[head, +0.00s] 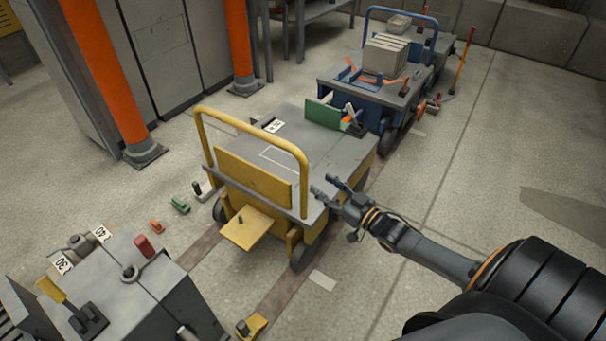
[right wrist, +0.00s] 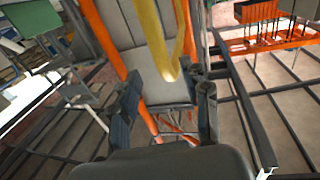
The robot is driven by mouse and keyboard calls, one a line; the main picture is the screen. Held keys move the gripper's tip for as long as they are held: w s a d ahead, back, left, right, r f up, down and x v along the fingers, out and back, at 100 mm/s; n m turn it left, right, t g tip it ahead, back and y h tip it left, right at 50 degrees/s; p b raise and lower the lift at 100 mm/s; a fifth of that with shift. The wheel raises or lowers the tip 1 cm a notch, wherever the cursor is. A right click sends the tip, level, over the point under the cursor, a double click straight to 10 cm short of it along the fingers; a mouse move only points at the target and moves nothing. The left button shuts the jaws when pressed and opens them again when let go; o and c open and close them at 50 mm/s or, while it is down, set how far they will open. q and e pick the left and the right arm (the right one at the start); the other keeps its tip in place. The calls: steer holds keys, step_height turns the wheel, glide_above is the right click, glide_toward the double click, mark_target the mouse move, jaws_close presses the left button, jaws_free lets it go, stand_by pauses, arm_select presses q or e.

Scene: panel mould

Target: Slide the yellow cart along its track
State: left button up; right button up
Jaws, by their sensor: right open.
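The yellow cart (head: 253,176) stands upright in the middle of the head view, with a grey top and a yellow tubular handle (head: 304,170) at its near end. Dark track strips (head: 203,246) run along the floor under it. My right gripper (head: 324,187) is open, just right of the handle's right post. In the right wrist view, the yellow handle tube (right wrist: 160,40) shows ahead, between the lines of the two spread fingers (right wrist: 167,105). I cannot tell whether they touch it. My left gripper is not in view.
A blue cart (head: 350,98) with stacked grey slabs stands beyond the yellow cart. A grey block-like unit (head: 170,290) is at the lower left. Orange posts (head: 103,75) stand at the left. A yellow stop (head: 252,326) sits at the near track end.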

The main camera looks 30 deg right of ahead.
mark_target(307, 174)
steer(key=w, duration=0.2)
steer(key=w+a+b, duration=0.1)
steer(key=w, duration=0.2)
steer(key=shift+w+f, duration=0.1)
steer(key=shift+w, duration=0.05)
steer(key=shift+w+a+b, duration=0.2)
steer(key=shift+w+b, duration=0.15)
steer(key=shift+w, duration=0.6)
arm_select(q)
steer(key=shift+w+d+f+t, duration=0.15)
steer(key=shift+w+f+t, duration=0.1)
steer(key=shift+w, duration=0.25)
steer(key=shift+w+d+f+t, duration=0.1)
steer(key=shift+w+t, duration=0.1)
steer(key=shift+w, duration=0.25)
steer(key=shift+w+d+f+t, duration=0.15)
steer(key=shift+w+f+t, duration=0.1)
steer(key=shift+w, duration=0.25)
arm_select(e)
steer(key=shift+w+a, duration=0.15)
steer(key=shift+w, duration=0.4)
jaws_close()
